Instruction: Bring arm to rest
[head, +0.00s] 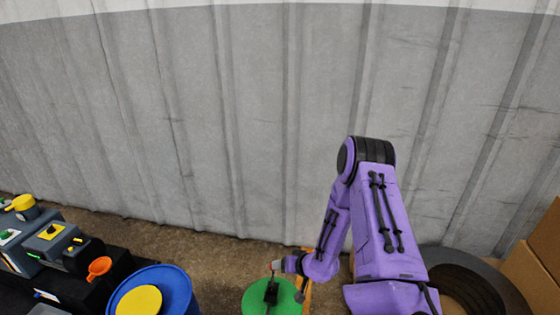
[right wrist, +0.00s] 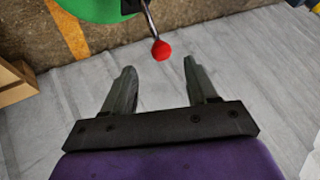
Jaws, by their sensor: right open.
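My right arm shows in the head view as a purple arm (head: 385,230) rising from the lower right, bent at a high elbow, with its wrist low beside a green round-topped object (head: 254,297). In the right wrist view my right gripper (right wrist: 157,78) is open, its two grey fingers apart with nothing between them. A red ball (right wrist: 161,50) on a thin metal rod lies just beyond the fingertips in that picture. The rod comes from the green object (right wrist: 100,8) at the top. How far the ball is from the fingers I cannot tell. My left gripper is not in view.
A blue drum (head: 178,284) with a yellow disc stands left of the green object. Control boxes (head: 50,245) with coloured buttons and an orange funnel-like piece (head: 99,268) sit at far left. Cardboard boxes (head: 540,255) and a dark ring (head: 462,280) are at right. A grey wall (head: 250,120) rises behind.

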